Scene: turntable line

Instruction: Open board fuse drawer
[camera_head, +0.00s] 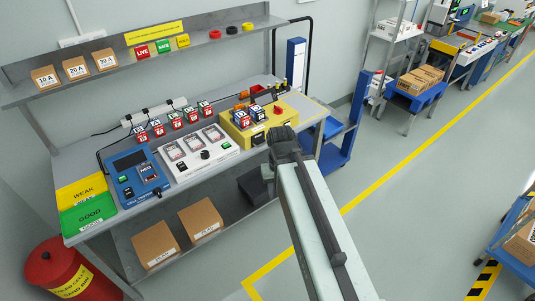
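The yellow board unit (237,133) stands at the right part of the grey workbench. Small blue, orange and white blocks (241,115) sit on its top, with dark parts and a red button behind and to the right of them. I cannot make out a separate fuse drawer or its handle at this size. My pale arm link rises from the lower right and ends in a dark joint just right of the yellow unit's front, covering part of the view there. My gripper's fingers do not show.
A white panel with meters (198,157) and a blue cell tester (137,184) stand left of the yellow unit. A shelf (110,70) overhangs the bench. A blue trolley (348,137) is at the bench's right. A red bin (60,268) stands lower left.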

